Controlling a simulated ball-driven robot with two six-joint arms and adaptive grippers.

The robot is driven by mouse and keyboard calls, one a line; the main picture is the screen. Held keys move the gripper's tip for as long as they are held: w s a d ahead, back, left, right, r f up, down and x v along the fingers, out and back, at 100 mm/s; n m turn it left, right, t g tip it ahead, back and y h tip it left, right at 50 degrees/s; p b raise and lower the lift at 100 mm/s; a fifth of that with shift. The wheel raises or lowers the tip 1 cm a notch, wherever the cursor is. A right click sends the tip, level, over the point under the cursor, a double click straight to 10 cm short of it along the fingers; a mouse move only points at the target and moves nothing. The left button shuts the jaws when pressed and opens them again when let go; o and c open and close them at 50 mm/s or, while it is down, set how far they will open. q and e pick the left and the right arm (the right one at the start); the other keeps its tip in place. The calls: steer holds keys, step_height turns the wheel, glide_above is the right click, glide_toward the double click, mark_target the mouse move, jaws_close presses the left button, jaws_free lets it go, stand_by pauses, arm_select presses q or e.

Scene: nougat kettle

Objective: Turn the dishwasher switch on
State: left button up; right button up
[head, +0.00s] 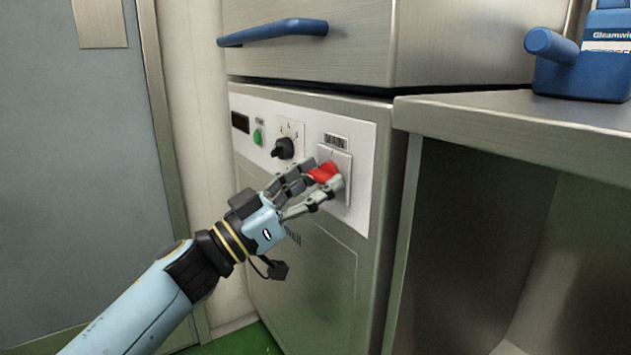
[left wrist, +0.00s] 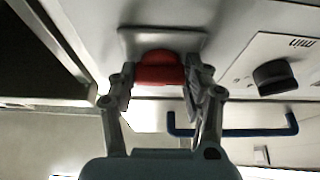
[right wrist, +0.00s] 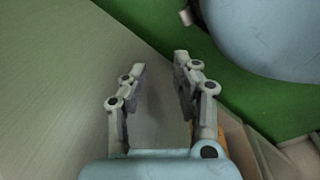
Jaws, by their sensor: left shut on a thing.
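The dishwasher (head: 306,270) is a steel cabinet with a white control panel. Its red switch (head: 322,172) sits on a square grey plate (head: 345,164) at the right of the panel. My left gripper (head: 325,180) is shut on the red switch, one finger on each side. The left wrist view shows the switch (left wrist: 158,68) between the fingertips, in front of its plate. How the switch is turned is hard to tell, as the fingers partly cover it. My right gripper (right wrist: 160,75) is open and empty in the right wrist view, near a plain grey surface and green floor.
A black knob (head: 283,148) and a small green button (head: 257,136) are left of the switch. A blue handle (head: 273,32) sticks out above the panel. A grey door (head: 75,170) is at the left.

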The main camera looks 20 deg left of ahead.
arm_select(q)
steer(key=shift+m, duration=0.4)
steer(key=shift+m+g+h+p, duration=0.3)
steer(key=shift+m+g+p, duration=0.15)
steer(key=shift+m, duration=0.35)
steer(key=m+g+h+p, duration=0.1)
steer(key=m+g, duration=0.1)
steer(key=m, duration=0.2)
steer(key=m+g+h+p, duration=0.1)
steer(key=m+g, duration=0.1)
steer(key=m, duration=0.2)
steer(key=shift+w+a+r+m, duration=0.1)
steer(key=shift+a+m, duration=0.05)
steer(key=shift+m, duration=0.25)
steer(key=m+g+p, duration=0.1)
steer(key=m, duration=0.3)
steer(key=m+g+p, duration=0.2)
steer(key=m, duration=0.2)
steer(key=shift+r, duration=0.1)
steer(key=shift+m+g+y+p, duration=0.45)
steer(key=shift+m+g, duration=0.1)
steer(key=shift+m, duration=1.05)
arm_select(e)
steer(key=s+d+f, duration=0.3)
steer(key=s+f, duration=0.5)
steer(key=s, duration=0.6)
steer(key=shift+d+f, duration=0.2)
steer(key=shift+f, duration=0.2)
steer(key=shift+s, duration=0.15)
